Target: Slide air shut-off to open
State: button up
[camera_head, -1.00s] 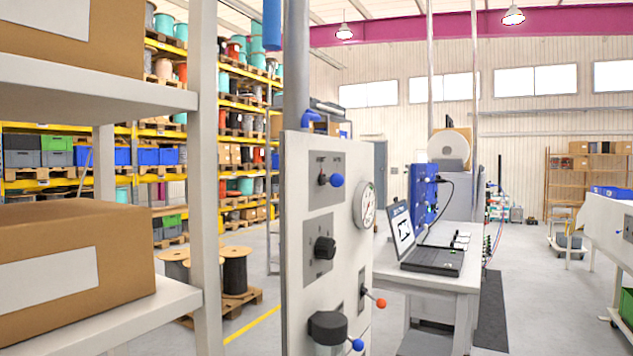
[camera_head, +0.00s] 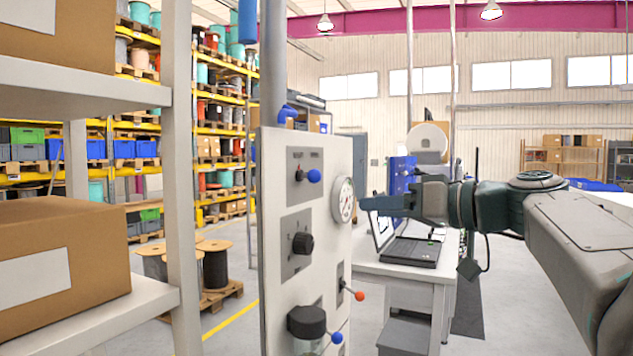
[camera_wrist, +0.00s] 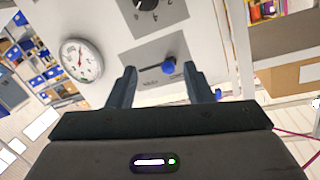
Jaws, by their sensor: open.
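The upright white panel (camera_head: 335,235) carries a slider with a blue knob (camera_head: 313,176) on a grey plate near its top. In the wrist view the blue knob (camera_wrist: 170,67) sits toward the right end of a dark horizontal slot; its labels are too small to read surely. My gripper (camera_head: 365,207) is open and empty, right of the panel beside the gauge in the head view. In the wrist view, the fingers of my gripper (camera_wrist: 161,80) appear on either side of the slot and knob. I see no contact.
A round gauge (camera_head: 343,199) is beside the slider, and a black rotary knob (camera_head: 302,243) below it. A red-tipped lever (camera_head: 359,296) and another blue-tipped lever (camera_head: 336,338) are lower. A shelf with boxes (camera_head: 62,255) stands left; a laptop table (camera_head: 400,268) stands behind.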

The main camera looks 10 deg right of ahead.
aim_at(320, 176)
notch_tip(320, 176, up, 5)
jog(key=d+n+t, duration=0.1)
jog(key=shift+y, duration=0.4)
jog(key=p+x, duration=0.1)
jog(key=x, duration=0.3)
jog(key=p+x, duration=0.1)
jog(key=x, duration=0.3)
jog(key=p+x, duration=0.1)
jog(key=x, duration=0.4)
jog(key=shift+f, duration=0.35)
jog(key=shift+c, duration=0.3)
grip_shut()
jog(key=shift+w, duration=0.15)
